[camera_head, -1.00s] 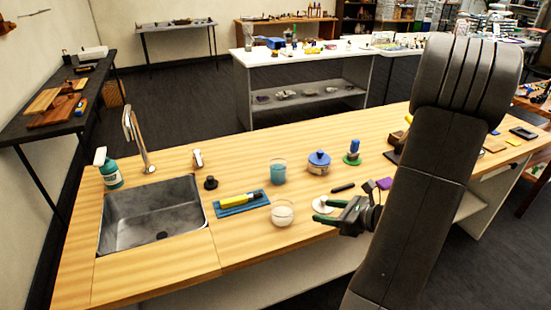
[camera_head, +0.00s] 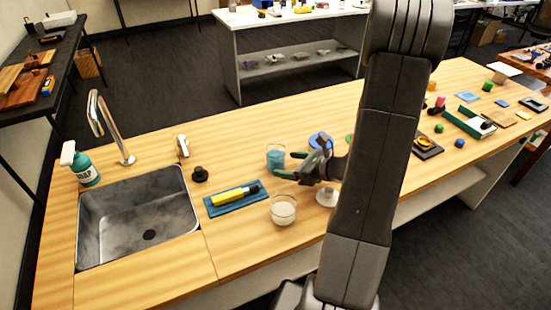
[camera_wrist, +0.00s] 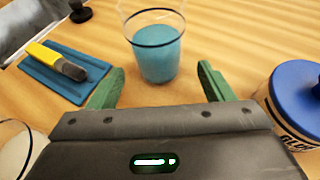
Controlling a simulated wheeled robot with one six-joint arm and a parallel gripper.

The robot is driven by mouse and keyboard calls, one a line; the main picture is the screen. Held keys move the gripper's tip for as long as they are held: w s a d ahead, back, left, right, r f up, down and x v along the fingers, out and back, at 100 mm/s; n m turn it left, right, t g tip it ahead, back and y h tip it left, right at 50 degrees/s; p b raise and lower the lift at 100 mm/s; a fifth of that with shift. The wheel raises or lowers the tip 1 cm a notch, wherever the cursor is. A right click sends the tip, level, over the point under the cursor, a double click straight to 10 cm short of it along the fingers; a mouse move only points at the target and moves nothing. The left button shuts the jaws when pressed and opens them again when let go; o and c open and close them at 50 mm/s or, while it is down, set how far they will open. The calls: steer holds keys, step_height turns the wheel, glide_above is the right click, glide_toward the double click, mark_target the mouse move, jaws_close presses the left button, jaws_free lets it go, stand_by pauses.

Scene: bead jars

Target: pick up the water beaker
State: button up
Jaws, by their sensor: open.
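The water beaker (camera_head: 276,158) is a clear glass with blue liquid, standing upright on the wooden counter. It also shows in the wrist view (camera_wrist: 156,55), straight ahead of my gripper and roughly centred between the fingers. My gripper (camera_head: 283,164) is open, with its green fingertips at the beaker's near right side in the head view. In the wrist view my gripper (camera_wrist: 160,80) has one finger on each side of the beaker's lower front. I cannot tell whether either finger touches the glass.
A blue-lidded jar (camera_wrist: 297,95) stands close to the right finger. A glass with pale contents (camera_head: 284,209) stands nearer the front edge. A yellow-handled tool (camera_head: 235,195) lies on a blue tray (camera_head: 222,210) at the left, beside the sink (camera_head: 135,215).

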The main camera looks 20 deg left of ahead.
mark_target(283, 161)
steer(key=shift+r+p+x, duration=0.1)
steer(key=shift+p+x, duration=0.1)
steer(key=shift+x, duration=1.15)
steer(key=shift+r+p+x, duration=0.15)
steer(key=shift+p+x, duration=0.05)
steer(key=shift+x, duration=1.15)
steer(key=shift+s+a, duration=0.1)
steer(key=shift+s, duration=0.05)
steer(key=c, duration=1.2)
steer(key=shift+o, duration=0.2)
steer(key=shift+r, duration=0.25)
step_height(283, 161, up, 9)
steer(key=shift+r+p, duration=0.25)
steer(key=shift+p, duration=0.15)
